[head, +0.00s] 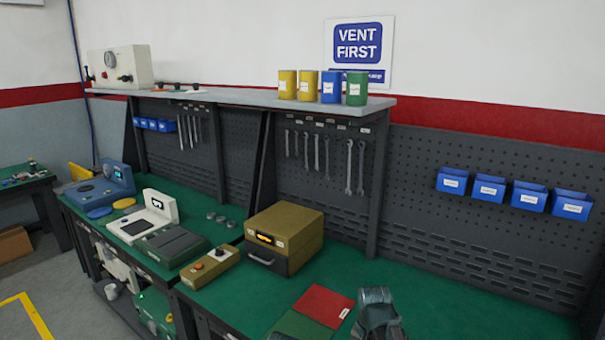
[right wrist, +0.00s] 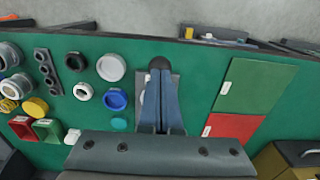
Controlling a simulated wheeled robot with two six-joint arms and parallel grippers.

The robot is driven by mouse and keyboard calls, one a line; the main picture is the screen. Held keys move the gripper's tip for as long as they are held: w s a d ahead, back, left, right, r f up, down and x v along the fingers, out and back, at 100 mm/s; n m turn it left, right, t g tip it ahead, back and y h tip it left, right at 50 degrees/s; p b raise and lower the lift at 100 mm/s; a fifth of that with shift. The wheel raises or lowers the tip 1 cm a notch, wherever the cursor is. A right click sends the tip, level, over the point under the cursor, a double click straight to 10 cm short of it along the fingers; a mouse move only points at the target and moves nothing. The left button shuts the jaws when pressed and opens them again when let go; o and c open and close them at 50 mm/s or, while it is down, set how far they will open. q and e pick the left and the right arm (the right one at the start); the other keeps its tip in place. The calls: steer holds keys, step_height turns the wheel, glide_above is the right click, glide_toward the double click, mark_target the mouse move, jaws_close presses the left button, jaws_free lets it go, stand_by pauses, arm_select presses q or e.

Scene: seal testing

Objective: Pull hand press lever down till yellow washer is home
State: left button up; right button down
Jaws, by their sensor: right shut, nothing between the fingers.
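In the right wrist view my right gripper (right wrist: 162,128) is shut and empty, its two blue-grey fingers side by side. Under and just past the fingertips are a round black knob (right wrist: 159,63) and a pale grey plate (right wrist: 144,84). They may be the hand press and its lever, but my fingers hide most of it. I cannot tell whether the fingers touch it. A yellow ring (right wrist: 8,105) and a yellow round piece (right wrist: 36,105) lie at the far left; I cannot tell which is the washer. My left gripper is not in view.
A red mat (head: 325,303) and a green mat lie beside my right wrist. A brown box (head: 286,228) stands farther left. White, blue and black rings, a grey block with holes (right wrist: 47,70) and small red and green bins (right wrist: 48,130) crowd the wrist view's left side.

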steer(key=shift+f, duration=0.25)
stand_by(0.3)
steer(key=shift+f+b, duration=0.5)
steer(key=shift+b, duration=0.2)
steer(key=shift+s+a+f+b, duration=0.1)
steer(key=shift+s+f+b, duration=0.05)
steer(key=shift+f+b, duration=0.3)
steer(key=shift+r, duration=0.15)
step_height(320, 180, up, 9)
steer(key=p, duration=0.9)
stand_by(0.4)
steer(key=s+a+f+n+h+b, duration=0.1)
steer(key=s+a+f+n+b, duration=0.2)
steer(key=s+a+n, duration=0.7)
steer(key=s+f, duration=0.1)
steer(key=s, duration=0.2)
steer(key=shift+s+n+b, duration=0.3)
steer(key=shift+b, duration=0.05)
